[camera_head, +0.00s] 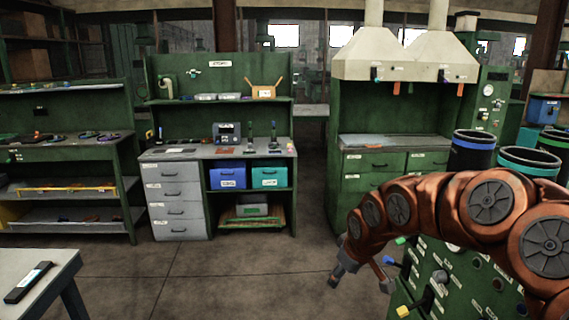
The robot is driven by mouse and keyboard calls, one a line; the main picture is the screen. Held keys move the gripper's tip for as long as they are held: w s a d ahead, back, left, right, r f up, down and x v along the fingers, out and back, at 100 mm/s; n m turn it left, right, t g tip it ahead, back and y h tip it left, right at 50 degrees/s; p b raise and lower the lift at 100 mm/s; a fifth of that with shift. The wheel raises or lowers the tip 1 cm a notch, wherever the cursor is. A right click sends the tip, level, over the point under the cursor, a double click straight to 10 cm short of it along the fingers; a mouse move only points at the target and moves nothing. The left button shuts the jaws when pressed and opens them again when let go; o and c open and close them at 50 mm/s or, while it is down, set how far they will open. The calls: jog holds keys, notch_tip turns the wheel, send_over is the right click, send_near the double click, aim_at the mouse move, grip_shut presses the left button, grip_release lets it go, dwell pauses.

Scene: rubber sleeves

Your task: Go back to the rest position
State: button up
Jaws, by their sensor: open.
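My gripper (362,279) hangs at the end of my orange arm, right of the middle of the picture. Its two fingers point down and are apart, with nothing seen between them. It is beside a green panel (455,280) with coloured knobs, and part of that panel is hidden behind my arm. The rubber sleeves cannot be told for sure; dark cylinders with a blue band (472,150) and a teal band (528,165) stand behind my arm.
A green shelf rack (75,152) is at the left. A grey table (60,275) with a black object (30,282) is at lower left. The floor in the middle is clear.

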jog(key=s+d+f+m+g, duration=0.1)
jog(key=s+d+m+g, duration=0.1)
jog(key=s, duration=1.7)
jog(key=s+d+m+g+h, duration=0.1)
jog(key=s+m+g, duration=0.3)
jog(key=s, duration=1.5)
jog(key=shift+d+f+m, duration=0.35)
jog(key=shift+m, duration=0.15)
